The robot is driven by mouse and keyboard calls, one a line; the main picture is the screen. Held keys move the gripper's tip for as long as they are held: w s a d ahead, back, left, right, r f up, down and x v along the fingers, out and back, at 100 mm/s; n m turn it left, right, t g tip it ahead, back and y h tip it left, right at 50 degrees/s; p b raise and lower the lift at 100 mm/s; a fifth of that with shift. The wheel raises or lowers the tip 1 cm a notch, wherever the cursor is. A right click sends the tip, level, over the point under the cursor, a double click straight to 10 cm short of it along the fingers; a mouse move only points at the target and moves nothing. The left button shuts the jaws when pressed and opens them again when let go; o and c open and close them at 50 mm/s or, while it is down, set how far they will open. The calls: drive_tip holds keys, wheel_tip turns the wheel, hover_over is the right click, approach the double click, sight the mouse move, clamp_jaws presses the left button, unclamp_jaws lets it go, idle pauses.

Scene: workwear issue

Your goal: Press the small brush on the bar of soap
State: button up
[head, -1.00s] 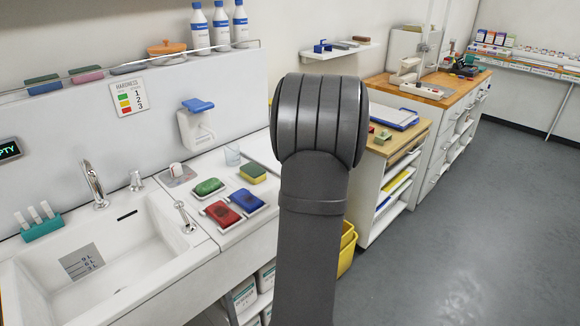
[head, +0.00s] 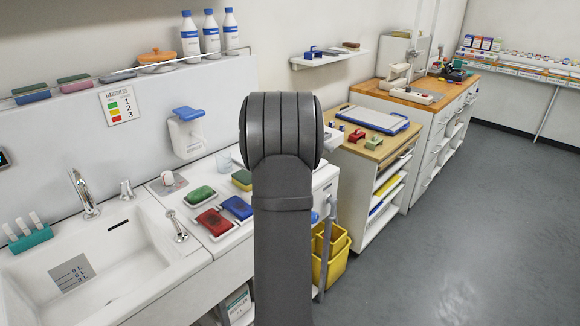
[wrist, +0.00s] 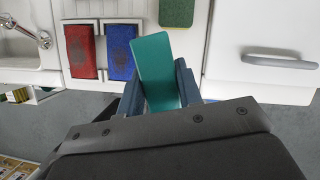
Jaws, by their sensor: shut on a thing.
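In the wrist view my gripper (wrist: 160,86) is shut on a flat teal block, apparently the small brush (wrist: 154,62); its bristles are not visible. It is held over the front of the white counter. In the head view my arm hides the gripper and the brush. A green oval piece (head: 201,195), possibly the bar of soap, lies on the counter beside the sink. Nearer are a red pad (head: 213,221) and a blue pad (head: 237,207), also in the wrist view left of the brush, apart from it. I cannot tell for certain which is the soap.
A green and yellow sponge (head: 242,180) lies behind the blue pad. A glass (head: 224,160) stands at the back. Yellow bins (head: 333,255) stand right of my arm. The floor further right is clear.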

sight(196, 191)
drive_tip(key=a+n, duration=0.2)
drive_tip(key=a, duration=0.5)
drive_tip(key=a+f+n+g, duration=0.1)
drive_tip(key=a+n, duration=0.1)
drive_tip(key=a, duration=0.5)
drive_tip(key=a+n+g, duration=0.1)
drive_tip(key=a, duration=0.6)
drive_tip(key=shift+w+a+f+n+y, duration=0.15)
drive_tip(key=shift+w+f+n+y, duration=0.15)
drive_tip(key=shift+w+f+n, duration=0.1)
drive_tip(key=shift+f, duration=2.6)
drive_tip(key=shift+f, duration=0.65)
wheel_tip(196, 191, up, 7)
